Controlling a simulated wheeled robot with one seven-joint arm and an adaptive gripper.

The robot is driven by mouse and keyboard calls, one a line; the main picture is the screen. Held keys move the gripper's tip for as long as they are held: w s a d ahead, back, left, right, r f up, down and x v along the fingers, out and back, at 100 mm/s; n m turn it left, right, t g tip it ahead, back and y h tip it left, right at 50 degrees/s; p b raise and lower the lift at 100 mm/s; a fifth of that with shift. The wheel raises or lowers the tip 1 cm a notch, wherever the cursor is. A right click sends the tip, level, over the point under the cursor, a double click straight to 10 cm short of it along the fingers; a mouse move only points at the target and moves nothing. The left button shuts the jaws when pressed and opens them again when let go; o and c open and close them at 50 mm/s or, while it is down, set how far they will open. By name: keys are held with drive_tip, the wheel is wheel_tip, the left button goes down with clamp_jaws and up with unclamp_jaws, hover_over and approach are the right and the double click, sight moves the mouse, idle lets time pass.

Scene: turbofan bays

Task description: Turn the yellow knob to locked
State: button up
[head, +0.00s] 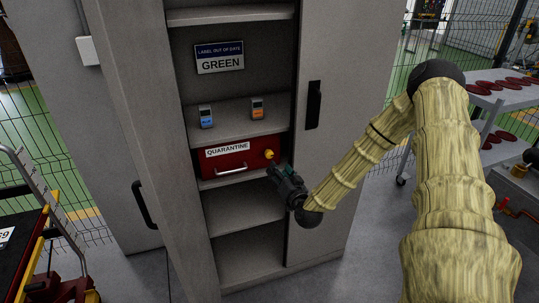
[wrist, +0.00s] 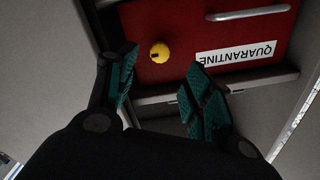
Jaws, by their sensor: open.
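The yellow knob (head: 269,154) sits at the right end of the red drawer front (head: 240,164), which carries a QUARANTINE label (head: 227,149) and a metal bar handle (head: 231,170). In the wrist view the yellow knob (wrist: 160,52) shows a small dark mark and lies beyond the fingertips, between the two fingers. My gripper (head: 276,171) is open and empty, just below and right of the knob; the teal finger pads also show in the wrist view (wrist: 160,75). The gripper looks apart from the knob. I cannot read any locked marking.
The drawer sits in a grey cabinet (head: 245,207) with its left door open and right door (head: 329,170) beside my arm. Two small devices (head: 206,116) (head: 257,107) stand on the shelf above. A GREEN sign (head: 220,58) hangs higher. A cart (head: 500,100) stands right.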

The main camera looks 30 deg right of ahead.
sight(270, 156)
drive_tip(key=p+x, duration=0.2)
drive_tip(key=x, duration=0.9)
drive_tip(key=shift+s, duration=0.1)
drive_tip(key=shift+c, duration=0.3)
drive_tip(key=c, duration=1)
